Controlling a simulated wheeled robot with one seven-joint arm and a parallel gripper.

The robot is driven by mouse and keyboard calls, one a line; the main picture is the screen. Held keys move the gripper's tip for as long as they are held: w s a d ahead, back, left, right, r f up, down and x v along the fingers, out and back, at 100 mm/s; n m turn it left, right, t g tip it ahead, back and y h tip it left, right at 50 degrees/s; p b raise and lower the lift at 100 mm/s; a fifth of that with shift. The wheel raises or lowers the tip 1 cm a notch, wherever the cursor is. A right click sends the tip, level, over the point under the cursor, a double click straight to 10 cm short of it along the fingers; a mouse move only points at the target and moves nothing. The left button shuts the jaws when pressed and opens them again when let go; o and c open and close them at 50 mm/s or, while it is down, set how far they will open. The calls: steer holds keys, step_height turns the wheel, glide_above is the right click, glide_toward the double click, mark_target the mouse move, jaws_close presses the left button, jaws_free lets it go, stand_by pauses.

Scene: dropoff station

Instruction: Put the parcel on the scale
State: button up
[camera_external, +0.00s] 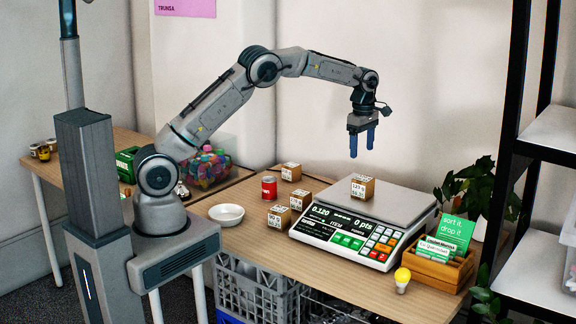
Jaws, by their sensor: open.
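The scale (401,205) stands on the wooden table, with a keypad and a lit display on its front. A small cardboard parcel (362,188) with a white printed label rests on its metal plate, near the plate's left half. My gripper (362,146) hangs above the parcel, pointing down, with its blue fingers apart and empty. There is a clear gap between the fingertips and the parcel. Three similar small boxes stand on the table left of the scale: one at the back (291,172), one in the middle (300,200) and one in front (279,217).
A red can (269,187) and a white bowl (227,214) stand left of the boxes. A bin of colourful items (207,167) is farther left. A wooden card box (441,268), a yellow bulb (402,279) and a plant (473,194) are at the right, beside a black shelf rack (507,160).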

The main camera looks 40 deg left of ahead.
steer(key=s+a+r+m+t, duration=0.1)
steer(key=s+a+r+m, duration=0.3)
steer(key=s+a+r, duration=0.4)
steer(key=s+a+r+m, duration=0.4)
steer(key=s+a, duration=0.1)
steer(key=a, duration=0.5)
steer(key=s+a+f+m+t, duration=0.1)
steer(key=s+a+m, duration=0.3)
steer(key=s, duration=0.7)
steer(key=s+a+f+m+t, duration=0.1)
steer(key=s+a+m, duration=0.4)
steer(key=s, duration=0.6)
steer(key=shift+a+f+m, duration=0.3)
steer(key=shift+f, duration=0.5)
